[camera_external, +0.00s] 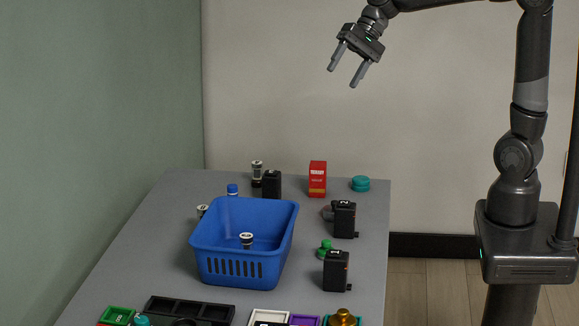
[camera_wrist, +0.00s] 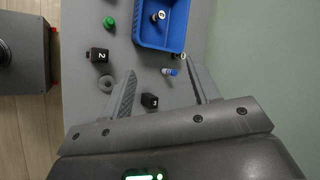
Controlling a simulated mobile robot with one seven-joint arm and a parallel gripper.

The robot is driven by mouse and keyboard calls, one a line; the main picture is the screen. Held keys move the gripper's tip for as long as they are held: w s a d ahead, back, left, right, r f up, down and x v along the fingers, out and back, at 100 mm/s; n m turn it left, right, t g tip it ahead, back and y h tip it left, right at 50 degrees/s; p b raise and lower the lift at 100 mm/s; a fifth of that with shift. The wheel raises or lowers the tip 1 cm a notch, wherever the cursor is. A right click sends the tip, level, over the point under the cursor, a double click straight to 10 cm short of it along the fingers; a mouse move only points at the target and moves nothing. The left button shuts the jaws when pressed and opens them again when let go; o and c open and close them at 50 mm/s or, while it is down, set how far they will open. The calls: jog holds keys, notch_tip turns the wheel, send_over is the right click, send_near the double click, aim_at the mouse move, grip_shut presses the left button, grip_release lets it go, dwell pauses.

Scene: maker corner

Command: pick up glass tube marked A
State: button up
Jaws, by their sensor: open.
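No letter A can be read on any item. Small tubes or vials with dark bodies and white-marked ends show in the external view: one upright at the table's back (camera_external: 257,172), one beside the basket's left wall (camera_external: 202,211), and one inside the blue basket (camera_external: 246,240). A blue-capped item (camera_external: 232,190) stands behind the basket; in the wrist view it seems to be the small blue and white item (camera_wrist: 170,71). My gripper (camera_external: 342,78) is open and empty, high above the table's back. Its fingers (camera_wrist: 160,72) show spread in the wrist view.
The blue basket (camera_external: 212,262) stands mid-table. Black boxes stand at the back (camera_external: 272,185) and right (camera_external: 344,219), (camera_external: 336,271). A red box (camera_external: 317,179), teal lid (camera_external: 360,184) and green item (camera_external: 325,250) stand nearby. Trays (camera_external: 165,308) line the front.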

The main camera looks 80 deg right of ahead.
jog(key=w+d+m+t+y, duration=0.2)
jog(key=w+d+m, duration=0.45)
jog(key=w, duration=0.25)
jog(key=w+d+f+m+t, duration=0.1)
jog(key=w+d+m+t, duration=0.25)
jog(key=d, duration=0.45)
jog(key=w+d+m+t, duration=0.2)
jog(key=w+d+m, duration=0.15)
jog(key=d, duration=0.45)
jog(key=w+d+f+m+t, duration=0.1)
jog(key=w+d+m+t, duration=0.2)
jog(key=d+m, duration=0.35)
jog(key=n, duration=0.2)
send_near(257, 174)
jog(key=shift+w+d+r+y, duration=0.4)
jog(key=shift+w+d+r, duration=0.4)
jog(key=shift+r, duration=0.1)
jog(key=shift+a+f, duration=0.1)
jog(key=shift+f, duration=0.1)
jog(key=x, duration=1)
jog(key=shift+w+a+f, duration=0.2)
jog(key=shift+w+f, duration=0.05)
jog(key=c, duration=1)
